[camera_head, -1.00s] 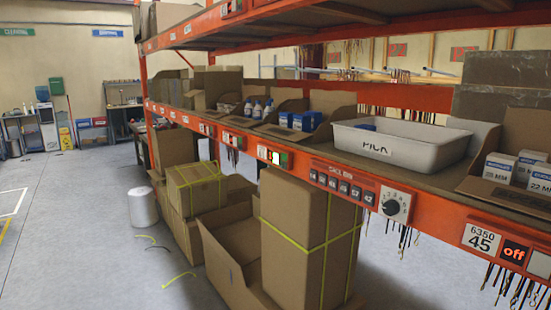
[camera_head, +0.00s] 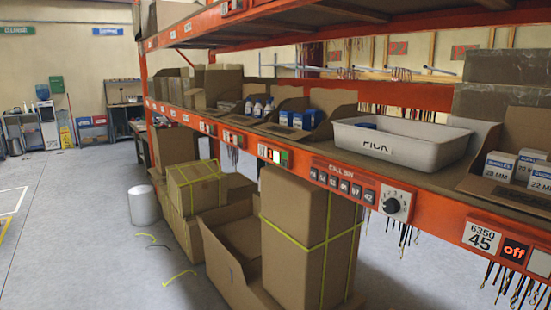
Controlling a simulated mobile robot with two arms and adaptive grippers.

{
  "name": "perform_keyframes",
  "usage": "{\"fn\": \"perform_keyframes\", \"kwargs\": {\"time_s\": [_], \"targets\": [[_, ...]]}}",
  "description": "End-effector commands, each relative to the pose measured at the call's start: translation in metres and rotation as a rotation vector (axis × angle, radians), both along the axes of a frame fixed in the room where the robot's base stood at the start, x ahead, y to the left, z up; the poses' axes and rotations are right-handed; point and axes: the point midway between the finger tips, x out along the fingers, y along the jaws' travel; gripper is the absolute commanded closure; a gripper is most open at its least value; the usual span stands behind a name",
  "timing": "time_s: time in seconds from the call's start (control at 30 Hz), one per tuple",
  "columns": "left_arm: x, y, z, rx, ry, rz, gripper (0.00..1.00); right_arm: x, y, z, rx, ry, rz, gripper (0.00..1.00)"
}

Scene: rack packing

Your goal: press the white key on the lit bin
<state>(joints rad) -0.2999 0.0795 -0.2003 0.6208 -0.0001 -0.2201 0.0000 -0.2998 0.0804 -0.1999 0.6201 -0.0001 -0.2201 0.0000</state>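Another unit at the lower right has a label reading 6350 45 (camera_head: 481,237), a dark display showing "off" in red (camera_head: 514,250), and a pale white key (camera_head: 538,263). Farther left, a smaller unit (camera_head: 232,137) on the beam looks unlit. Neither of my grippers is in view.
A white PICK tote (camera_head: 400,145) and small boxes (camera_head: 300,120) stand above. Strapped cartons (camera_head: 305,240) stand below the beam. The floor at left is mostly clear.

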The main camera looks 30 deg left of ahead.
Motion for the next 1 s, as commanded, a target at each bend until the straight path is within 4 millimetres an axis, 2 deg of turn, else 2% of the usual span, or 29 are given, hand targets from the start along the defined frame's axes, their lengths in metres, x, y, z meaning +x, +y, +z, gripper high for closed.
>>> {"fn": "perform_keyframes", "kwargs": {"time_s": [0.07,0.43,1.0], "targets": [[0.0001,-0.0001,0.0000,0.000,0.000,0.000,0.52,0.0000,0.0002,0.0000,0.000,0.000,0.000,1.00],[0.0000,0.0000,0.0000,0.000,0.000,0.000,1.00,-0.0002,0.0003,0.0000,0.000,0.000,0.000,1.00],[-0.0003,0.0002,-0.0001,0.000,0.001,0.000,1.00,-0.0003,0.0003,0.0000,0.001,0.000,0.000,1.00]]}}
